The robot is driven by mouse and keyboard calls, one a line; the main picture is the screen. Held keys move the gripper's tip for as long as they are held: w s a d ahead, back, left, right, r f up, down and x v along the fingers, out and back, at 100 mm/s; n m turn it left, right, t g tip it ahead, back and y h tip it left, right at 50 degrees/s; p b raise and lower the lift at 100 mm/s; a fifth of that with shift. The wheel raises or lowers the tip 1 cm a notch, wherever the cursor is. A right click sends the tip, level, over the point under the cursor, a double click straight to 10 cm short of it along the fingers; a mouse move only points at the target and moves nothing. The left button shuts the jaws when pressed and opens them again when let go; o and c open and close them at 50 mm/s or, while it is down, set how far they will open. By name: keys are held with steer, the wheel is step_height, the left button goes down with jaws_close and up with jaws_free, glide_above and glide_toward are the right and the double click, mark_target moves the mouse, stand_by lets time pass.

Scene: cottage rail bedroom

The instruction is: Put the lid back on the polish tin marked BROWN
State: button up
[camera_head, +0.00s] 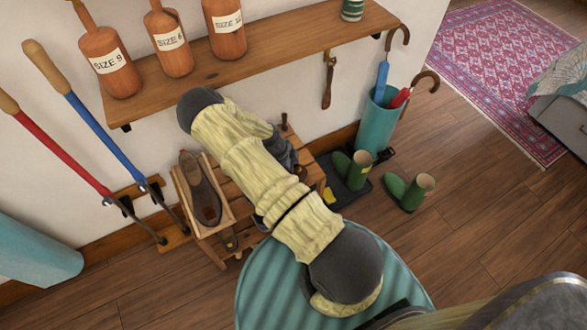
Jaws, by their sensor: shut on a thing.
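I see no polish tin marked BROWN and no lid that I can make out. My arm, in a pale yellow sleeve with dark joints, crosses the middle of the view and covers much of the low wooden bench (229,184). A dark part of my arm shows above the bench's right side. My gripper's fingers are not visible, so I cannot see what is between them.
A wooden stand with a dark shoe (203,190) is at the bench's left. Green boots (410,192) and an umbrella holder (375,130) stand right. A wall shelf (200,75) holds labelled wooden shapes. A round teal surface (262,290) is in front.

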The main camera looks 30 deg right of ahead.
stand_by(0.8)
steer(key=o, duration=1.1)
steer(key=shift+o, duration=0.2)
steer(key=shift+r+p, duration=2.3)
steer(key=shift+r, duration=1.25)
steer(key=shift+c, duration=0.2)
jaws_close()
